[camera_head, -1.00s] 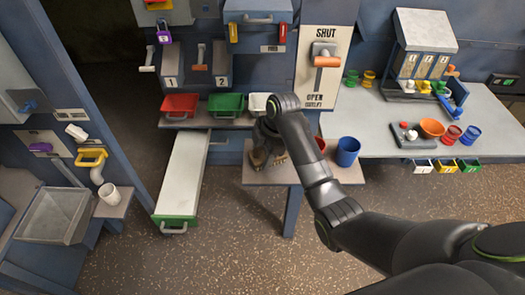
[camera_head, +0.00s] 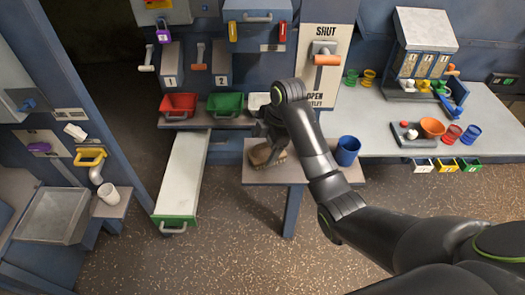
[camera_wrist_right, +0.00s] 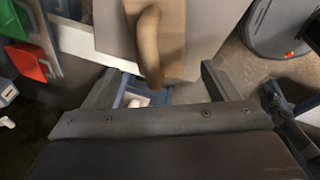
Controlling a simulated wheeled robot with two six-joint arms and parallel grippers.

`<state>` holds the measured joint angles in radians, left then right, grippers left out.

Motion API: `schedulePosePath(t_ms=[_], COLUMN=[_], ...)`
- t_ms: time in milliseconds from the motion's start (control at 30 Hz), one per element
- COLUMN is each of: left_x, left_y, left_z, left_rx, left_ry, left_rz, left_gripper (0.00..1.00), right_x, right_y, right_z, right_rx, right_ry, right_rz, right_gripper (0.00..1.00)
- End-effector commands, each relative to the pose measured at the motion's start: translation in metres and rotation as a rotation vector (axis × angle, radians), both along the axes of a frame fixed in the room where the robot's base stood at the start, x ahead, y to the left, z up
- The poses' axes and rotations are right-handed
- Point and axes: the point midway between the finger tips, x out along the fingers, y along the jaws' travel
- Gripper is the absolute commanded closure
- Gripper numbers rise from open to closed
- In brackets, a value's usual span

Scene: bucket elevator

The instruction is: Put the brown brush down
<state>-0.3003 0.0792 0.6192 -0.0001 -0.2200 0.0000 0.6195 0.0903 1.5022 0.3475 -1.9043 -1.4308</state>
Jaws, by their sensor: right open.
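The brown brush (camera_head: 268,157) rests on the small grey shelf (camera_head: 330,174) below the bins, partly hidden by my right gripper in the head view. In the right wrist view the brush (camera_wrist_right: 151,45) lies on the shelf surface, its rounded handle pointing toward my gripper. My right gripper (camera_head: 272,137) is just above the brush. In the wrist view its two fingers (camera_wrist_right: 160,85) stand wide apart, one on each side of the handle's end, with nothing clamped between them. My left gripper is not in view.
A blue cup (camera_head: 347,151) stands on the shelf's right side. Red (camera_head: 179,105), green (camera_head: 225,104) and white (camera_head: 259,101) bins sit behind. A long pale drawer (camera_head: 184,175) sticks out to the left. The grey counter (camera_head: 380,127) is at right.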

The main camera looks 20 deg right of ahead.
Motion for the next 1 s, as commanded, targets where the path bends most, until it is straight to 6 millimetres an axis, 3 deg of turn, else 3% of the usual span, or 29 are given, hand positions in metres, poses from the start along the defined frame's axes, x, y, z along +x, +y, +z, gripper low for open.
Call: schedulePosePath(t_ms=[133,200,400,633,1000], left_x=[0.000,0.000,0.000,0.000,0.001], left_y=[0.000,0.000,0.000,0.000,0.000], left_z=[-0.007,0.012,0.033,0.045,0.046], left_rx=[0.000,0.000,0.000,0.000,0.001], left_ry=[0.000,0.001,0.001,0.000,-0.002], left_rz=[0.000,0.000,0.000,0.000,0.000], left_gripper=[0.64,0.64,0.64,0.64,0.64], right_x=[-0.004,-0.007,-0.010,-0.012,-0.012], right_y=[-0.010,-0.011,-0.015,-0.018,-0.019], right_z=[0.037,0.051,0.069,0.079,0.080], right_rx=[-0.003,-0.001,0.000,0.000,0.000], right_ry=[-0.009,0.000,0.000,0.000,-0.001], right_rz=[0.001,0.000,0.000,0.000,0.000], right_gripper=[0.19,0.19,0.19,0.19,0.19])
